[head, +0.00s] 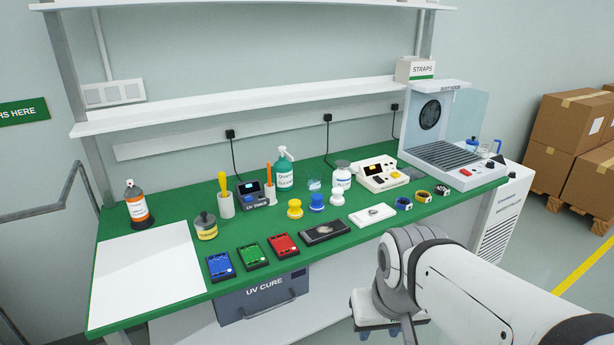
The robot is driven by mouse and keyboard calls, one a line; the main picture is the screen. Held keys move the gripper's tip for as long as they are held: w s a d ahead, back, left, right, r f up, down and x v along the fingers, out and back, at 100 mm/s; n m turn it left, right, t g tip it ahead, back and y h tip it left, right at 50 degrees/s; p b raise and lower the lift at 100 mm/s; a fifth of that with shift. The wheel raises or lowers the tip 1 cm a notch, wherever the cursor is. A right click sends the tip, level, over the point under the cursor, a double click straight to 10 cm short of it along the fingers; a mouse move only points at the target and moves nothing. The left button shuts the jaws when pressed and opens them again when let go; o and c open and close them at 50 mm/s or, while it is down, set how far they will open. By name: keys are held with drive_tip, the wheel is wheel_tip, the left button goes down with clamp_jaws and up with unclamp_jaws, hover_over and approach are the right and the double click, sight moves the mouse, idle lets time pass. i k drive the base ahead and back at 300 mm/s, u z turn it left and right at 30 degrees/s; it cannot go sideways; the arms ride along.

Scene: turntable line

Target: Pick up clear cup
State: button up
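A small clear item (314,185), which looks like a clear cup, stands on the green bench top behind the blue-topped piece. Another clear, glassy shape (487,149) shows at the right, beside the blue-lidded jar by the white machine; it is too small to tell whether it is a cup. My arm reaches in from the lower right, in front of the bench. My gripper (378,328) is low at the bottom edge, well apart from both clear items.
A white sheet (146,263) lies at left. A shelf (240,105) runs above. Cardboard boxes (568,125) stand at right.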

sight(314, 181)
drive_tip(key=u, duration=0.1)
drive_tip(key=i, duration=1.4)
drive_tip(key=z, duration=0.05)
